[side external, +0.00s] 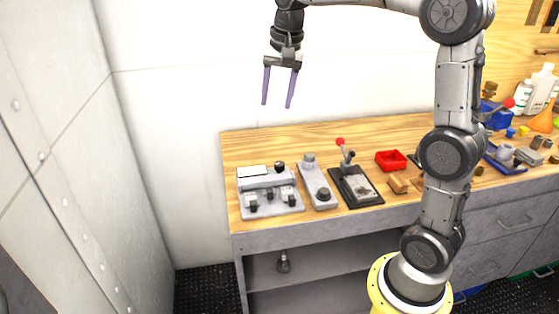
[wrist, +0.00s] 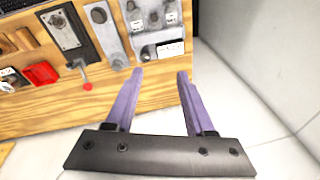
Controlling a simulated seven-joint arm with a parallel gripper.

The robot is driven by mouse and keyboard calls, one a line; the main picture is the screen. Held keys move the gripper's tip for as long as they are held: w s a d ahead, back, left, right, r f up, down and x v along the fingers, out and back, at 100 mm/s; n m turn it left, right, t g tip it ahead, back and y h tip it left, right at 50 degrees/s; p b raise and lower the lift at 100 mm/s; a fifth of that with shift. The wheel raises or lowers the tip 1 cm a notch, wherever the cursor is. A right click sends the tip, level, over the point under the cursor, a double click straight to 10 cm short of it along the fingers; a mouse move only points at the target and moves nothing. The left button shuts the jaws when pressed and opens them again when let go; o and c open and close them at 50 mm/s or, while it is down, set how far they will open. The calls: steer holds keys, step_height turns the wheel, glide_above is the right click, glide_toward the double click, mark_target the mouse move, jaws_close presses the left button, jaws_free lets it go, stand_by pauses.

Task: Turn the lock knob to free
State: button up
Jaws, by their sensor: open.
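My gripper (side external: 277,105) is open and empty, with two purple fingers pointing down, high above the left end of the bench. In the wrist view its fingers (wrist: 160,74) are spread apart with nothing between them. A narrow grey plate (side external: 314,180) carries a dark round knob (side external: 323,194) at its front and a grey post at its back. The plate also shows in the wrist view (wrist: 108,37). Left of it, a grey panel box (side external: 268,207) carries several small dark knobs. I cannot tell from any marking which knob is the lock knob, or its setting.
A black-based fixture (side external: 367,198) with a red-balled lever (side external: 341,142) stands right of the plate. Beyond are a red tray (side external: 391,160) and wooden blocks (side external: 399,185). A white wall (side external: 180,120) is behind the wooden benchtop (side external: 240,152). The air around my gripper is clear.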

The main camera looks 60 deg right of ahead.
steer(key=w+d+f+m+g, duration=0.2)
steer(key=w+d+f, duration=0.3)
steer(key=d+f, duration=0.2)
glide_toward(279, 164)
steer(key=shift+y, duration=0.3)
steer(key=f, duration=0.8)
steer(key=shift+w+d+f, duration=0.1)
steer(key=shift+d+f, duration=0.25)
jaws_close()
